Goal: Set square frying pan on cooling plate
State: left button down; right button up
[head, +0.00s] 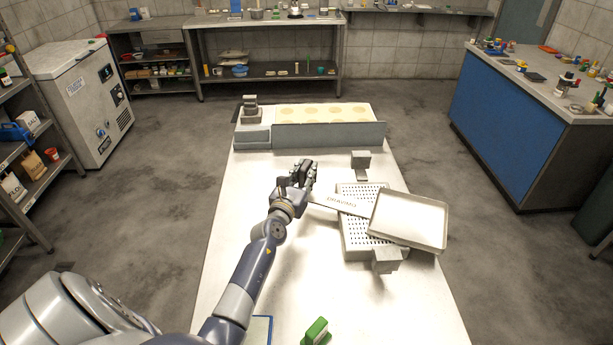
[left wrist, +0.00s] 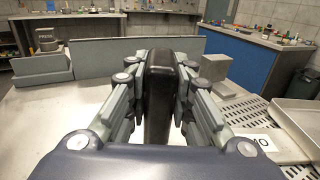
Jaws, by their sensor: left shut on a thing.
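The square frying pan (head: 408,219) is a shallow pale metal pan with a flat handle marked with dark lettering. My left gripper (head: 303,180) is shut on the handle's black grip (left wrist: 158,90), left of the pan. The cooling plate (head: 357,240) is a grey perforated plate on the table. The pan is over the plate's right part, turned askew to it and overhanging its right edge. I cannot tell whether the pan touches the plate. The pan (left wrist: 302,115) and plate (left wrist: 242,108) also show at the right of the left wrist view. My right gripper is out of view.
Grey blocks stand at the plate's far end (head: 360,160) and near end (head: 387,259). A long warmer (head: 330,134) with several round pale spots spans the table's far end. A green-handled object (head: 316,330) lies near the front. The table left of the plate is mostly clear.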

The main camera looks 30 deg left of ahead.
pick_arm(q)
jog(key=shift+r, duration=0.1)
jog(key=c, duration=1.5)
grip_release()
jog(key=shift+o, duration=0.4)
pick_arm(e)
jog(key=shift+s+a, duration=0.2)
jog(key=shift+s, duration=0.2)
pick_arm(q)
jog(key=shift+s, duration=0.1)
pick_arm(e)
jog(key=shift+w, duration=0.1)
pick_arm(q)
jog(key=shift+s+d, duration=0.15)
jog(key=shift+s, duration=0.2)
jog(key=v, duration=1.1)
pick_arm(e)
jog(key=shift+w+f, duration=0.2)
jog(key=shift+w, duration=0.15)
